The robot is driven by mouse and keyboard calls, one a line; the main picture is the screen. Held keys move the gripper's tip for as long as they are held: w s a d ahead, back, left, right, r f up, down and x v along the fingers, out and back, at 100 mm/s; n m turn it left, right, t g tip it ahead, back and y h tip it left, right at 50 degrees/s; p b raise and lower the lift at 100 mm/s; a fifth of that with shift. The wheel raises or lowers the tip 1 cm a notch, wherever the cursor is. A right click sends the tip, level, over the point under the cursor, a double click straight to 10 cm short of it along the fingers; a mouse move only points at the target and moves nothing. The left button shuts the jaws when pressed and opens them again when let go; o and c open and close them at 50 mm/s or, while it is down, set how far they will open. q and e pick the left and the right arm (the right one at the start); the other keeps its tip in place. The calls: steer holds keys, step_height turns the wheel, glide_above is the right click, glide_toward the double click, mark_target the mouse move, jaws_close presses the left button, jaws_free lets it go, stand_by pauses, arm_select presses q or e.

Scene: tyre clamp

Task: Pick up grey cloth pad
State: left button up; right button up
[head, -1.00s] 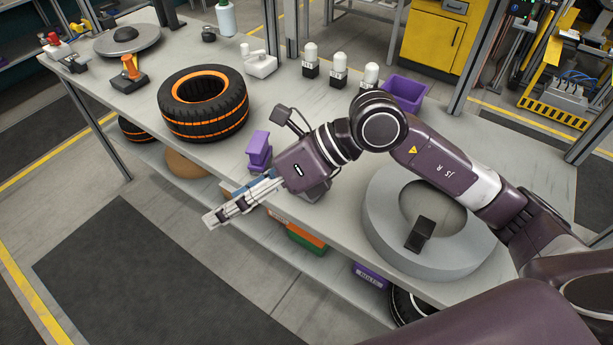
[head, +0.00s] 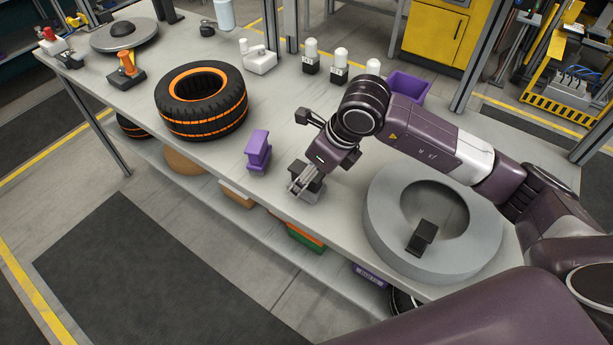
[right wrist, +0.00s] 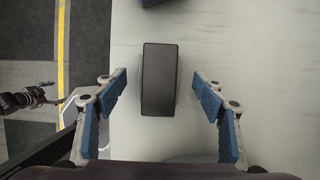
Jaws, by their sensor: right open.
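The likely grey cloth pad (head: 316,189), a small block with a dark top and paler grey lower part, stands near the table's front edge. The gripper partly hides it in the head view. In the right wrist view its dark rectangular top (right wrist: 158,80) lies between the blue-padded fingers, with a gap on each side. My right gripper (head: 302,190) is open and points down over it; it also shows in the right wrist view (right wrist: 160,77). A dark jointed hand, likely my left gripper (right wrist: 40,98), is at the left of the wrist view; its opening is unclear.
A purple block (head: 258,150) stands to the left of the pad. A black-and-orange tyre (head: 202,115) is farther left. A large grey ring (head: 385,225) with a black block (head: 421,238) lies to the right. White-topped bottles (head: 339,65) and a purple bin (head: 408,88) stand behind.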

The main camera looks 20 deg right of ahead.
steer(key=shift+x, duration=0.85)
steer(key=shift+c, duration=0.5)
steer(key=c, duration=1.2)
steer(key=shift+r, duration=0.1)
step_height(320, 180, up, 20)
steer(key=b, duration=0.2)
steer(key=shift+b, duration=0.35)
